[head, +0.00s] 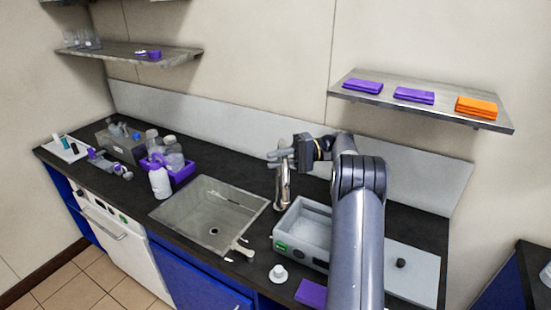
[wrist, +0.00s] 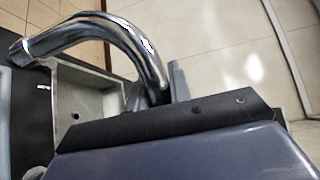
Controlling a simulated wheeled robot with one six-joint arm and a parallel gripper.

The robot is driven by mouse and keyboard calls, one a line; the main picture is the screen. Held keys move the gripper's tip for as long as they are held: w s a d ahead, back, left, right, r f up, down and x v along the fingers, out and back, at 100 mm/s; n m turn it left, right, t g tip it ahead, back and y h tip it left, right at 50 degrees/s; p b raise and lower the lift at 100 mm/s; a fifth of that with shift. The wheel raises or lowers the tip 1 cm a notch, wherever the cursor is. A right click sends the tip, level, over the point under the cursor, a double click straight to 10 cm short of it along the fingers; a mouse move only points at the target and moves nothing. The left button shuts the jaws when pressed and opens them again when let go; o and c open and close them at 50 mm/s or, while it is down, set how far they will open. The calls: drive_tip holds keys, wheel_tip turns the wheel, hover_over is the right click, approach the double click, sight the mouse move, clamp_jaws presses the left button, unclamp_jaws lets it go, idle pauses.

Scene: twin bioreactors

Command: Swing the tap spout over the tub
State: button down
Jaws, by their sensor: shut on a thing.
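The chrome tap (head: 284,188) stands behind the counter strip between the sink and the tub. Its curved spout (wrist: 100,35) fills the upper left of the wrist view. The tub (head: 292,240) is a grey-white open bath with a green mark on its front, right of the tap. My gripper (head: 280,158) is at the top of the tap and is shut on the spout. Its fingers partly hide the spout in the head view. The spout's open end (wrist: 20,52) points to the left in the wrist view. My arm hides part of the tub's right side.
The sink (head: 180,213) lies left of the tap. A white bottle (head: 160,183) and a purple crate (head: 184,175) stand behind its left side. A small white object (head: 278,274) is on the front counter. A shelf (head: 440,105) with folded cloths hangs right of my gripper.

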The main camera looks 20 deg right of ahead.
drive_tip(key=shift+f, duration=0.1)
drive_tip(key=c, duration=1.3)
unclamp_jaws()
